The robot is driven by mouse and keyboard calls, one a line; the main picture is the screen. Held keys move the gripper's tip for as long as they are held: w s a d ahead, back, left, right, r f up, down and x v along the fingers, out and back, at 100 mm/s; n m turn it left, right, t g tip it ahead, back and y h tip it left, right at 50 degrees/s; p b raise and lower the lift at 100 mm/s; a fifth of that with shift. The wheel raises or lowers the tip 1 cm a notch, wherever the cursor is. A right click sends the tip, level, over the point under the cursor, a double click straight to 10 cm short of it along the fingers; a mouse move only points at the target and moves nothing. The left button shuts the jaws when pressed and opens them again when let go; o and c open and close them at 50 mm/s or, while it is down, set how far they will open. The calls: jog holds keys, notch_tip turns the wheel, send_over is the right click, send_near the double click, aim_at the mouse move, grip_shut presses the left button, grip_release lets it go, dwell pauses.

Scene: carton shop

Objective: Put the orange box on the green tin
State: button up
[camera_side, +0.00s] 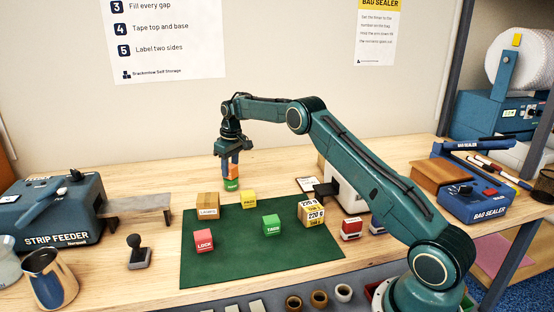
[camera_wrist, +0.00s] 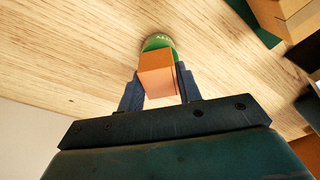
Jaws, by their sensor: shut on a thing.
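The orange box (camera_wrist: 157,76) is between the two fingers of my gripper (camera_wrist: 158,88), which is shut on it. The green tin (camera_wrist: 157,43) shows just beyond and below the box in the wrist view. In the side view the orange box (camera_side: 233,170) is directly above the green tin (camera_side: 231,185), which stands on the wooden table behind the mat. My gripper (camera_side: 231,165) points down there, with its fingers on the box. The box looks to be at or very near the tin's top; I cannot tell whether they touch.
A green mat (camera_side: 255,262) holds a LABELS carton (camera_side: 207,204), yellow box (camera_side: 249,200), red LOCK box (camera_side: 204,241), green box (camera_side: 271,225) and a carton (camera_side: 311,213). The strip feeder (camera_side: 52,210) stands left, a stamp (camera_side: 137,252) before it. Bare table surrounds the tin.

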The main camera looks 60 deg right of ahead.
aim_at(232, 166)
jog(key=shift+f, duration=0.1)
jog(key=o, duration=1.1)
jog(key=shift+c, duration=0.2)
jog(key=shift+s+r, duration=0.25)
jog(key=shift+r, duration=1.65)
jog(key=shift+s+r, duration=0.2)
jog(key=shift+r, duration=1.7)
